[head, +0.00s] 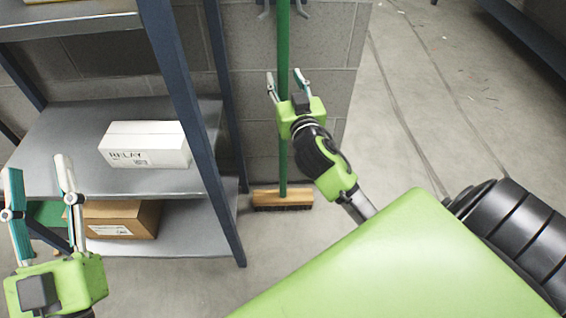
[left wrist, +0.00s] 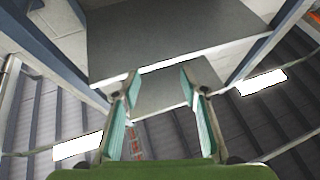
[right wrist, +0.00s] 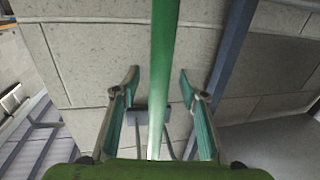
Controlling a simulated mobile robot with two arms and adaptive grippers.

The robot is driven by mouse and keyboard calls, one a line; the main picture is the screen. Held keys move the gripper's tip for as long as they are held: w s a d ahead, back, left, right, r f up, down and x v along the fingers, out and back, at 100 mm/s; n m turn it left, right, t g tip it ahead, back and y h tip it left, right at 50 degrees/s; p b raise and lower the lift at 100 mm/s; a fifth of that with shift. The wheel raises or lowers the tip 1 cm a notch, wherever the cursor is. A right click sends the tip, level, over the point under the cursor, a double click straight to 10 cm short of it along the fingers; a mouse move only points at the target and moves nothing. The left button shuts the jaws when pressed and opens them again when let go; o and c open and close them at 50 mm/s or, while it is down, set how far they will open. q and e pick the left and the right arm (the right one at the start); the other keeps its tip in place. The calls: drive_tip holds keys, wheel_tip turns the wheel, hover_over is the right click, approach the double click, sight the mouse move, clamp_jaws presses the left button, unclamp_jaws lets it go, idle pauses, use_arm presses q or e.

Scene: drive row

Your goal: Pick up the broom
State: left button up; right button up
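The broom (head: 283,197) stands upright against the grey block wall, its wooden head with dark bristles on the floor and its green handle rising past the top of the head view. My right gripper (head: 288,82) is open at the handle in the head view. In the right wrist view the green handle (right wrist: 160,75) runs up the middle, between the lines of the two open fingers (right wrist: 160,82), with gaps on both sides. My left gripper (head: 38,177) is open and empty at the lower left, in front of the shelf. It also shows open in the left wrist view (left wrist: 160,88).
A shelf rack (head: 70,185) with blue posts stands left of the broom. It holds a white box (head: 145,145) and a brown carton (head: 120,219). A wall hook (head: 284,8) is behind the upper handle. The floor at the right is mostly clear.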

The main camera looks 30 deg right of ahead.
drive_tip(key=shift+x, duration=1.3)
clamp_jaws()
drive_tip(key=shift+r, duration=0.2)
use_arm(q)
drive_tip(key=shift+s+r+t, duration=0.35)
drive_tip(key=shift+r, duration=0.2)
drive_tip(key=shift+s+r+t, duration=0.35)
drive_tip(key=shift+r, duration=0.2)
